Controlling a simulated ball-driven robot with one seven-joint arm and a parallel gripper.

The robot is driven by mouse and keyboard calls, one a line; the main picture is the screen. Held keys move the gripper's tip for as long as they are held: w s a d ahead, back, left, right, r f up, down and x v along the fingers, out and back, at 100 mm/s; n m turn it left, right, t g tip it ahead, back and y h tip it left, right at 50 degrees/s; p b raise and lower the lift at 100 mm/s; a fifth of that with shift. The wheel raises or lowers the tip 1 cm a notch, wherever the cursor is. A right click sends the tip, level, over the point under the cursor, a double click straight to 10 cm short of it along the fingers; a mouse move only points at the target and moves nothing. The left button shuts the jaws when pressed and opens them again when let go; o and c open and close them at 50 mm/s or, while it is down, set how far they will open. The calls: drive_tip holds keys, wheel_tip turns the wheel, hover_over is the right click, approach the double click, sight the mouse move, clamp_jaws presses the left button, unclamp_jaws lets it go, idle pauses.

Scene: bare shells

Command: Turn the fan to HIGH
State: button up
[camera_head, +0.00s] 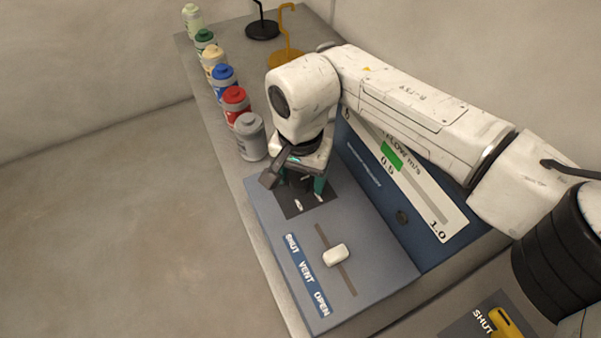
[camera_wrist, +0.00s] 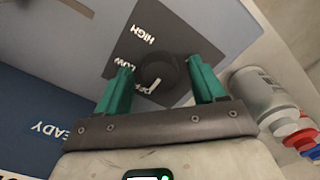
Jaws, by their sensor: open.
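The fan control is a dark round knob (camera_wrist: 157,70) on a black plate (camera_wrist: 125,52) with white HIGH, LOW and OFF labels. Its white pointer line is toward the OFF label, which is partly covered. My gripper (camera_wrist: 161,74) is open, with one green finger on each side of the knob; I cannot tell if either touches it. In the head view my gripper (camera_head: 300,182) is over the black plate (camera_head: 307,206) and hides most of the knob.
A grey panel has a white slider (camera_head: 336,254) beside a SHUT, VENT, OPEN strip (camera_head: 306,274). A flow gauge (camera_head: 420,187) stands behind, partly hidden by my arm. Several capped bottles, the nearest grey (camera_head: 250,138), line the bench's left edge. A yellow handle (camera_head: 504,322) is at lower right.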

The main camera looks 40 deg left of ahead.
drive_tip(key=shift+c, duration=0.4)
drive_tip(key=c, duration=1)
drive_tip(key=m+b, duration=0.2)
drive_tip(key=m, duration=0.3)
drive_tip(key=shift+m, duration=0.3)
drive_tip(key=m+b, duration=0.1)
drive_tip(key=m, duration=1.1)
drive_tip(key=shift+w+r+m+b, duration=0.1)
drive_tip(key=shift+m+b, duration=0.2)
drive_tip(key=m, duration=0.5)
drive_tip(key=shift+m, duration=0.6)
